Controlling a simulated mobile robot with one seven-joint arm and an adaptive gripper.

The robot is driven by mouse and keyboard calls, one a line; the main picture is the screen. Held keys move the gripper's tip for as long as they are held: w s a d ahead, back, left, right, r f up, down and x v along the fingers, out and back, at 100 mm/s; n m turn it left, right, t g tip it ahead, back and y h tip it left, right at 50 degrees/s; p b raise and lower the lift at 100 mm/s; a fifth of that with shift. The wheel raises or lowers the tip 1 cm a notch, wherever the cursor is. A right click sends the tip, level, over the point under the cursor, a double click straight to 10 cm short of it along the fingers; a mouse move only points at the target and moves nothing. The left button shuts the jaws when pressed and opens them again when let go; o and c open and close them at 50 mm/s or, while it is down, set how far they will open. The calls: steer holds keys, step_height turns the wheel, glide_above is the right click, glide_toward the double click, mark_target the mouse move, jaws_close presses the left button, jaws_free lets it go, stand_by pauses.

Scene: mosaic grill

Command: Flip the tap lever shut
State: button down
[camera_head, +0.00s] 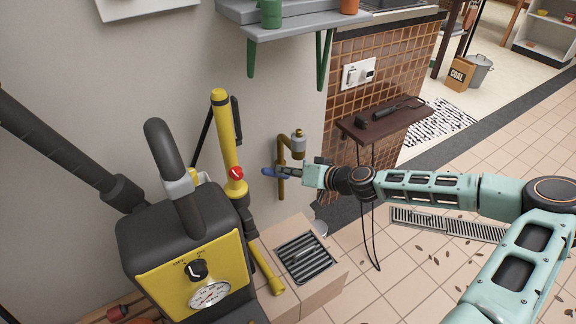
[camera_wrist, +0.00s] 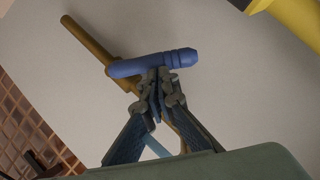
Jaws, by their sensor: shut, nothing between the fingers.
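The tap is a brass pipe (camera_head: 281,188) on the wall, with its bent top beside a grey and brass fitting (camera_head: 298,142). Its blue lever (camera_head: 270,172) sticks out sideways to the left across the pipe. In the wrist view the blue lever (camera_wrist: 140,65) lies at an angle across the brass pipe (camera_wrist: 88,38). My gripper (camera_head: 284,172) is shut and empty, right at the lever. In the wrist view its fingertips (camera_wrist: 161,76) are against or just below the lever's near side; I cannot tell whether they touch. Part of the pipe is hidden behind my gripper.
A yellow and black machine (camera_head: 195,265) with a dial and gauge stands at the left, its yellow wand (camera_head: 226,140) close to the tap. A floor drain box (camera_head: 322,262) lies below. A small brown shelf (camera_head: 388,120) and a grey shelf (camera_head: 290,27) are on the wall.

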steer(key=a+f+n+h, duration=0.1)
steer(key=s+a+n+h, duration=0.1)
steer(key=shift+s+f+n+t, duration=0.15)
steer(key=shift+f+n+t, duration=0.15)
steer(key=shift+f+t, duration=0.1)
steer(key=shift+s+a+f+n+t+h+b, duration=0.2)
steer(key=shift+a+f+n+t+h+b, duration=0.1)
steer(key=shift+f+n+h+b, duration=0.25)
steer(key=shift+s+f, duration=0.1)
steer(key=shift+f, duration=0.05)
